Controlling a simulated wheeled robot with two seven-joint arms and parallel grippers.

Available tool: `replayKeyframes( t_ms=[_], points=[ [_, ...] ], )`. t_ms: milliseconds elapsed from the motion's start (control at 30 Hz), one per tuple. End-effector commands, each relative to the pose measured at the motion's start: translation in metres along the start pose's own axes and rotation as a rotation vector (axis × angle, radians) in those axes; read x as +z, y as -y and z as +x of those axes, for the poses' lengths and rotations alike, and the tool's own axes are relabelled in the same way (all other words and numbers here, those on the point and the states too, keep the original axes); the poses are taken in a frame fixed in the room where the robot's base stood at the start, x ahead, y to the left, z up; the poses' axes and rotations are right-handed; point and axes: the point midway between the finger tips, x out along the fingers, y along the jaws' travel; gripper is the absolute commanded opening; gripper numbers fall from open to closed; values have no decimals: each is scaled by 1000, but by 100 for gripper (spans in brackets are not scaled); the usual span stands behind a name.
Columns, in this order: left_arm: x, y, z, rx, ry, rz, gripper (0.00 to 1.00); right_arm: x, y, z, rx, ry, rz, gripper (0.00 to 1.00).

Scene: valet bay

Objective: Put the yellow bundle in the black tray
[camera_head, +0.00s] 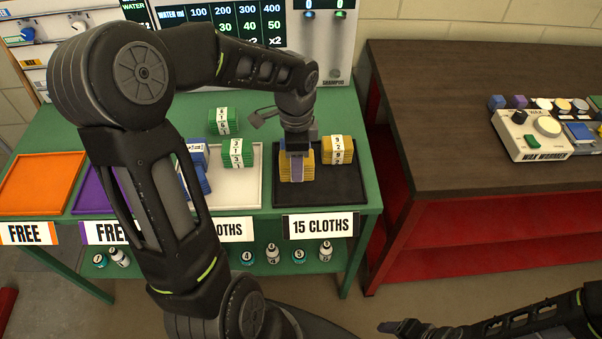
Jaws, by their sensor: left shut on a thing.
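The black tray (340,194) sits at the right end of the green table, behind a sign reading "15 CLOTHS". My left gripper (298,151) points down over the tray's left part, shut on a yellow bundle (287,174). A purple-grey strip shows on that bundle's front, and its top is hidden by the gripper. I cannot tell whether it touches the tray floor. A second yellow bundle (329,153) with a white numbered band stands in the tray to its right. My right gripper (402,328) is low at the bottom edge, away from the table; its jaw state is unclear.
A white tray (235,197) on the left has green (233,159) and blue bundles. Another green bundle (215,124) stands behind it. Orange (40,183) and purple (90,198) trays are further left. A dark-topped red bench (430,100) stands right, holding a wax warmer (528,145).

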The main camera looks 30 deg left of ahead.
Motion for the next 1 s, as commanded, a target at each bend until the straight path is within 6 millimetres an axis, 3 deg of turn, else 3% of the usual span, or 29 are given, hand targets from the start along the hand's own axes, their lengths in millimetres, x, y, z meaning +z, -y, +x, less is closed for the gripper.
replayKeyframes(
  t_ms=[133, 467, 767, 1000],
  points=[
    [0, 0, 18, 1, 0, 0, 1, 0, 0, -2, 1, 1, 0, 69],
    [0, 0, 21, -1, 0, 0, 1, 0, 0, -1, 1, 1, 1, 69],
    [0, 0, 56, 1, 0, 1, 1, 1, 1, -3, 1, 1, 1, 69],
    [0, 0, 57, -1, 0, 1, 1, 1, 1, -3, 1, 1, 1, 69]
  ],
)
